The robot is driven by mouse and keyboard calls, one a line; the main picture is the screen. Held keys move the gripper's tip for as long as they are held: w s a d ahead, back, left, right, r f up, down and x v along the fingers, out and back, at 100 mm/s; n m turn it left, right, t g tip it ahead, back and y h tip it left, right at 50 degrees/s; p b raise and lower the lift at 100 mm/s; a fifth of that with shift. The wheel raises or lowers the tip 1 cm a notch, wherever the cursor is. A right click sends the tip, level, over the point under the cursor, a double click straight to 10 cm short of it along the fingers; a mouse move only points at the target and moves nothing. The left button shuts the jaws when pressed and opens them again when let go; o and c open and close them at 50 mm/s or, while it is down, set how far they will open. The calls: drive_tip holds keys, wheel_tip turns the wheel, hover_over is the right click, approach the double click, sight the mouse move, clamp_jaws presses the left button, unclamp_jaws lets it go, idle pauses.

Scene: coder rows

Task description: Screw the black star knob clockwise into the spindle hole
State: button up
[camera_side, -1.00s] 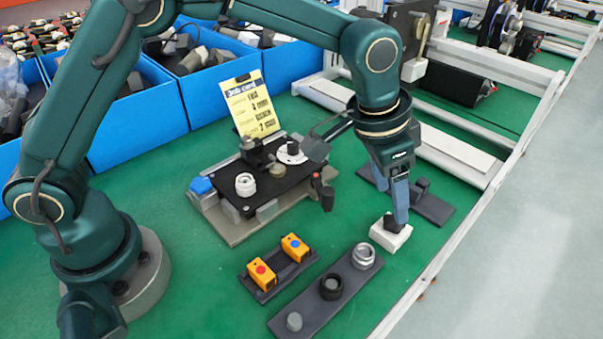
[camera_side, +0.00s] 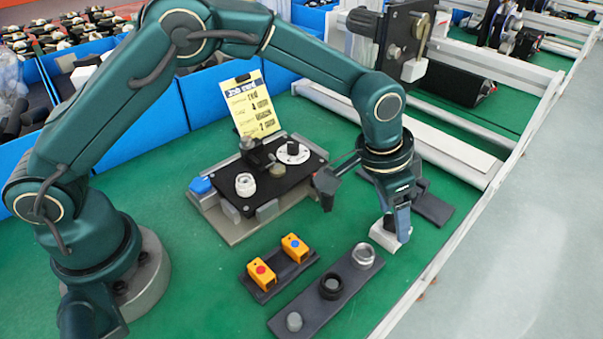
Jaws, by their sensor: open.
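My gripper (camera_side: 396,232) is open and points down at the right of the bench. Its fingers are low over a white block (camera_side: 381,239) and partly cover it; I cannot tell whether they touch it. Behind the gripper is a dark plate (camera_side: 436,210), partly covered by my wrist. I cannot pick out the black star knob with certainty. The fixture (camera_side: 233,231) carries a black plate with a ribbed white ring (camera_side: 246,185) and a white dial (camera_side: 293,152) with a dark centre. The spindle hole is too small to make out.
A dark tray (camera_side: 309,311) in front holds a grey peg, a black ring (camera_side: 331,286) and a metal ring (camera_side: 363,255). Two orange blocks sit on a small dark tray (camera_side: 279,281). A yellow card (camera_side: 250,105) stands behind the fixture. A white rail borders the right.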

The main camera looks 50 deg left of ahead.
sight(389, 220)
clamp_jaws()
drive_tip(key=shift+r, duration=2.25)
drive_tip(key=shift+a+r, duration=0.1)
drive_tip(key=shift+a, duration=0.1)
drive_tip(key=s+a+r+n+y, duration=0.1)
drive_tip(key=s+a+n, duration=0.3)
drive_tip(key=a, duration=0.3)
drive_tip(key=s+a+r+n+y, duration=0.1)
drive_tip(key=s+a+r+n, duration=0.1)
drive_tip(key=s+a+n, duration=0.2)
drive_tip(key=s+a+r+n+y, duration=0.1)
drive_tip(key=s+a+n, duration=0.3)
drive_tip(key=a, duration=0.6)
drive_tip(key=shift+s+r, duration=0.5)
drive_tip(key=shift+r, duration=0.1)
drive_tip(key=shift+f, duration=1.75)
